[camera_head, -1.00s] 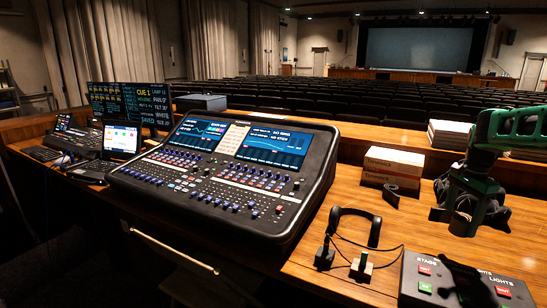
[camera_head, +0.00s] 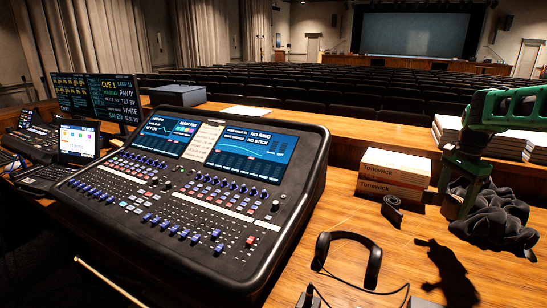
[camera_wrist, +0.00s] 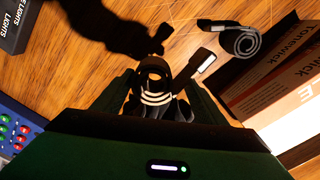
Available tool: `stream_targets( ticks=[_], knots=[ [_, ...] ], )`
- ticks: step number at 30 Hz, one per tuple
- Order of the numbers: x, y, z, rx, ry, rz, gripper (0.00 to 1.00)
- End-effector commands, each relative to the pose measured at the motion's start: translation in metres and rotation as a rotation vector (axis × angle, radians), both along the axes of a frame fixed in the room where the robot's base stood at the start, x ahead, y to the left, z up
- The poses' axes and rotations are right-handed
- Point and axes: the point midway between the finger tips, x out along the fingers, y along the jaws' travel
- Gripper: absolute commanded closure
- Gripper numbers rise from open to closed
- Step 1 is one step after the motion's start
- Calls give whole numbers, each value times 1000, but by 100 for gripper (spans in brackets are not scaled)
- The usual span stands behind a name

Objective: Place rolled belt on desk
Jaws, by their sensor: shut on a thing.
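In the wrist view my gripper (camera_wrist: 155,88) is shut on a dark rolled belt (camera_wrist: 154,76), which shows pale ringed edges and a loose end pointing up right. In the head view the held belt is hard to make out. A second dark roll (camera_head: 392,210) lies on the desk in front of the stacked boxes; in the wrist view this spiral roll (camera_wrist: 240,42) is up and right of the held one, apart from it.
Boxes (camera_head: 393,175) stand behind the second roll. The dark cloth heap (camera_head: 495,215) is at the right. A headset (camera_head: 350,255) lies front centre, near the mixing console (camera_head: 200,185). Bare wood lies between headset and cloth, under my arm's shadow.

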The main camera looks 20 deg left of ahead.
Motion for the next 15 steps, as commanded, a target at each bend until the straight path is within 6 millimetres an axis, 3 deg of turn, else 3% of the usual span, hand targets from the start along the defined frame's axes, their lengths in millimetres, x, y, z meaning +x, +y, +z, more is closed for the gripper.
stream_targets(
  ticks=[9, 15],
  knots=[
    [-74, 14, 4, -1, -1, -44, 68],
    [-105, 19, 1, -3, -1, -64, 68]
  ],
)
